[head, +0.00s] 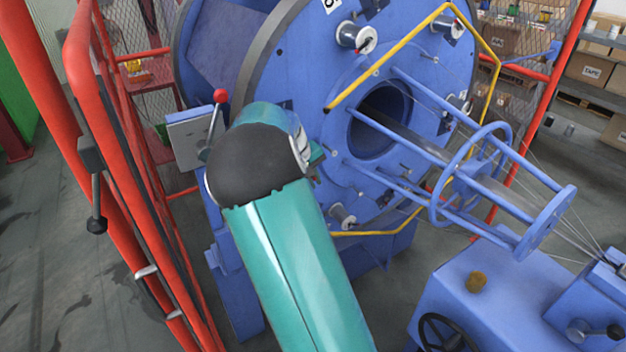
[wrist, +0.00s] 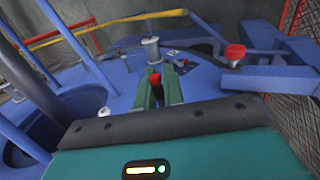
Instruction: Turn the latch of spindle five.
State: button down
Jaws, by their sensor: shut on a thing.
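My gripper (wrist: 158,92) shows in the wrist view, with its two green fingers shut on a small red-topped latch handle (wrist: 155,80). Only the red top shows between the fingers; the rest of the latch is hidden. A grey metal spindle or bobbin (wrist: 152,50) stands just beyond the fingers on the blue disc face (wrist: 115,75). No spindle number is readable there. In the head view my arm covers the latch and most of the gripper, in front of the large blue disc (head: 310,60) of the strander.
A red knob (wrist: 235,52) on a blue bracket is to the right in the wrist view. A yellow bent rail (head: 400,45) and blue bars (head: 430,130) project from the disc. A red guard frame (head: 120,150) stands left, near a red-knobbed lever (head: 220,97).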

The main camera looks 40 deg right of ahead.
jog(key=c, duration=1.5)
grip_release()
jog(key=v, duration=1.3)
jog(key=shift+r, duration=0.35)
jog(key=shift+a, duration=0.1)
jog(key=s+a+t+y, duration=0.4)
jog(key=s+a+t, duration=0.2)
jog(key=s+a, duration=1.7)
jog(key=s, duration=0.4)
jog(key=shift+s+a+r+n+y, duration=0.15)
jog(key=shift+s+r+n+y, duration=0.15)
jog(key=shift+s+r, duration=0.1)
